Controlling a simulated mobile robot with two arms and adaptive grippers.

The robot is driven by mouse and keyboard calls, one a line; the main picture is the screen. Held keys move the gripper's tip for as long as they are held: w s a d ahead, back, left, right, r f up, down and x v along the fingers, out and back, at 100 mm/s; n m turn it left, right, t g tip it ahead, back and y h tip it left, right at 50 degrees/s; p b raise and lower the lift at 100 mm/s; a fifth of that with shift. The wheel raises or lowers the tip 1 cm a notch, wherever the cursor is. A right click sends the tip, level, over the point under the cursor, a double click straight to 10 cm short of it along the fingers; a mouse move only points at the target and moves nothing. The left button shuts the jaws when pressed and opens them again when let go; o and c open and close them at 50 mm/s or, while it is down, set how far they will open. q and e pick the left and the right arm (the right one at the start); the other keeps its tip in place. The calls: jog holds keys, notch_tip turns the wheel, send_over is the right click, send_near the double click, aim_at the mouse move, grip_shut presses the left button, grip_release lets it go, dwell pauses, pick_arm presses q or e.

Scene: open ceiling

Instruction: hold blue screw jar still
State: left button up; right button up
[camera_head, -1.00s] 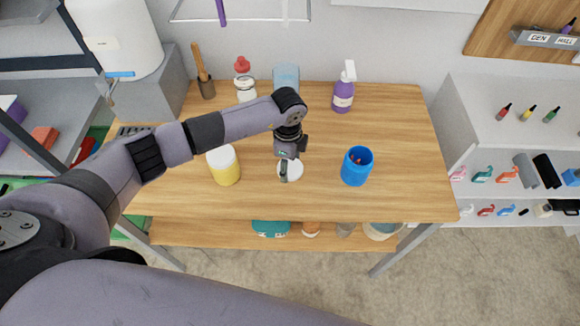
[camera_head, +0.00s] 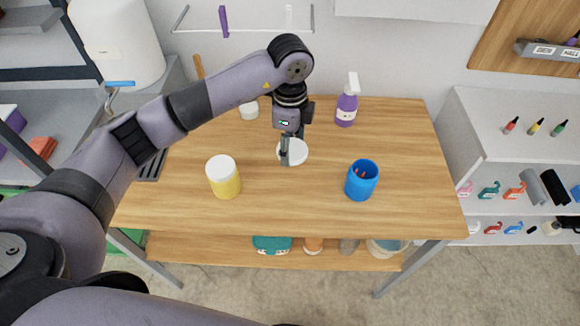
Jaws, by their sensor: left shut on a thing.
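The blue jar (camera_head: 360,182) stands upright and open on the right part of the table, with small reddish items inside. My left gripper (camera_head: 287,157) is left of the jar, apart from it. It is shut on a round white lid (camera_head: 297,152), which appears held above the table; the fingers hide part of it. A yellow jar with a white lid (camera_head: 223,178) stands upright to the left. My right gripper is not in view.
The wooden table (camera_head: 300,213) is clear between the two jars and along its front. A purple spray bottle (camera_head: 346,105) stands at the back right. My left arm hides much of the table's back left.

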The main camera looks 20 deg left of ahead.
aim_at(290, 149)
pick_arm(q)
notch_tip(290, 149, up, 6)
jog(key=shift+r+b, duration=0.25)
jog(key=shift+b, duration=0.25)
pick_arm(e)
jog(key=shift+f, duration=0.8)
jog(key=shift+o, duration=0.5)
